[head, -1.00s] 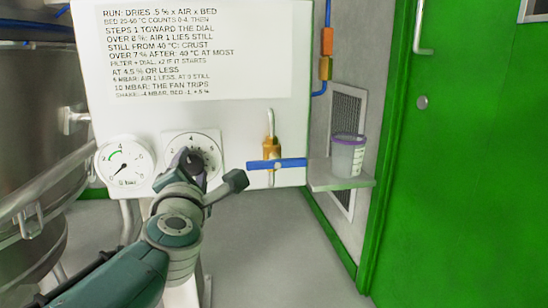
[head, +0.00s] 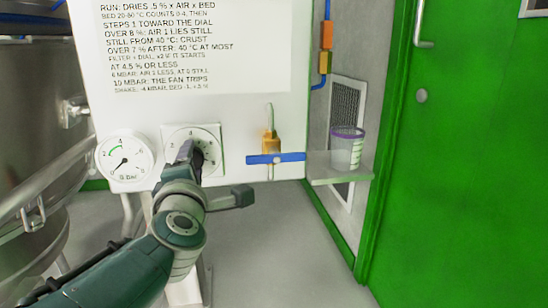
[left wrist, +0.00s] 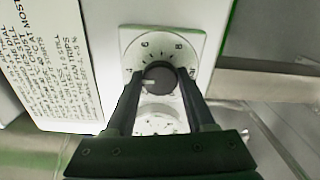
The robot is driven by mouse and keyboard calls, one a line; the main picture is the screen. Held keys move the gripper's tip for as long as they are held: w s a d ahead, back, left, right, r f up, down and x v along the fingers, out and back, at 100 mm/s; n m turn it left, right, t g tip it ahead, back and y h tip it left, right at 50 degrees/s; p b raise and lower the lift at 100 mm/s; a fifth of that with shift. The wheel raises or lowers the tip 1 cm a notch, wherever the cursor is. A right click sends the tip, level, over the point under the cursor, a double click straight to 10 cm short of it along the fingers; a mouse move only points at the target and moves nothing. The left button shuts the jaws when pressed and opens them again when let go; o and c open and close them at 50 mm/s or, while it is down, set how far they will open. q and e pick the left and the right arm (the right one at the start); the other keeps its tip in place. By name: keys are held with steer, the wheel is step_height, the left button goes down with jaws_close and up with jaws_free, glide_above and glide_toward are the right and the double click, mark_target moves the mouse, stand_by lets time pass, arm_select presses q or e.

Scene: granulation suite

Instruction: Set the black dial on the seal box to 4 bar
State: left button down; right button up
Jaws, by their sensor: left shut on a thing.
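The black dial (left wrist: 159,78) is a round knob on a white square scale plate (head: 214,134) on the front of the white seal box (head: 240,112). My left gripper (head: 188,155) is shut on the knob, one finger on each side, as the left wrist view shows. A pale mark on the knob points roughly left in that view, the side towards the printed sign. In the head view the 4 is at the top of the scale, and the gripper covers much of the knob. My right gripper is not in view.
A gauge (head: 125,160) left of the dial has its needle low, near 0. A blue-handled valve (head: 276,158) is to the right. A purple-rimmed tub (head: 346,149) stands on a small shelf. A steel vessel (head: 35,120) is at left, a green door (head: 470,160) at right.

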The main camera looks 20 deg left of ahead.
arm_select(q)
steer(key=shift+c, duration=1.3)
jaws_free()
steer(key=p+v, duration=0.3)
steer(key=v, duration=0.7)
steer(key=shift+p, duration=0.3)
